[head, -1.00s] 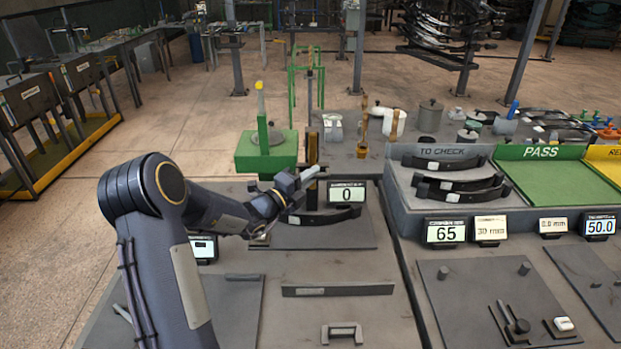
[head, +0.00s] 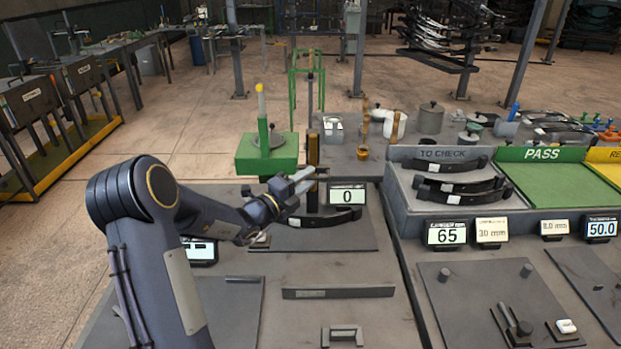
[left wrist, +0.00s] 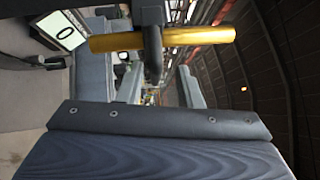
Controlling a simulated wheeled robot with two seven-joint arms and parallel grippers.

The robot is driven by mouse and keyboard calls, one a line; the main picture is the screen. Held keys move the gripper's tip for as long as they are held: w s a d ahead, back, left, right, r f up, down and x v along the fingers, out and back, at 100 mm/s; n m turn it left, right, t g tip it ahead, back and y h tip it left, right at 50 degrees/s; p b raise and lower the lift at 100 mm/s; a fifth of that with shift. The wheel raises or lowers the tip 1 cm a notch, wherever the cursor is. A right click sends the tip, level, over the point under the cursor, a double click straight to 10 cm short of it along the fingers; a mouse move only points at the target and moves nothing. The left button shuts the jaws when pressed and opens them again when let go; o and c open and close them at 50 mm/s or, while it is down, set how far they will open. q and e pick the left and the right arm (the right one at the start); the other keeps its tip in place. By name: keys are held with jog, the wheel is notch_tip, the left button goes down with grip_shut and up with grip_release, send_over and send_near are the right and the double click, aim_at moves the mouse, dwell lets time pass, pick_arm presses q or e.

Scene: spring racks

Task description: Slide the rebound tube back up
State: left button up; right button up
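The rebound tube (head: 313,149) is a dark and brass upright sleeve on a thin post at the back of the left bench plate. In the left wrist view the brass tube (left wrist: 115,41) lies across the top, with a dark arm or collar crossing it. My left gripper (head: 307,181) is just left of and in front of the post, its pale fingers apart. In the left wrist view the fingers (left wrist: 150,88) show a gap between them, with the tube beyond and nothing held. Whether a finger touches the post is unclear. My right gripper is not in view.
A display reading 0 (head: 347,195) stands right of the post, above a dark leaf spring (head: 325,219). A green stand (head: 267,152) is behind on the left. The TO CHECK tray (head: 400,190) is to the right. A flat bar (head: 338,292) lies in front.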

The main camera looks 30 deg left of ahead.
pick_arm(q)
jog(key=b+v, duration=0.1)
jog(key=v, duration=0.4)
jog(key=shift+s+a, duration=0.1)
jog(key=shift+s, duration=0.3)
jog(key=s+d+r+m+g+h, duration=0.2)
jog(key=s+d+m+g+h, duration=0.3)
jog(key=d+m, duration=0.6)
jog(key=s+d+r+m+g+h, duration=0.25)
jog(key=s+d+m+g, duration=0.25)
jog(key=s+d+m, duration=0.6)
jog(key=s+a+f+m+g+y, duration=0.1)
jog(key=s+f+m+y, duration=0.2)
jog(key=s+m, duration=0.4)
jog(key=s+a+f+m+g+y, duration=0.1)
jog(key=s+f+m+y, duration=0.3)
jog(key=m, duration=1.5)
jog(key=s+g+y, duration=0.1)
jog(key=s, duration=0.2)
jog(key=shift+a+f, duration=0.25)
jog(key=shift+a, duration=0.15)
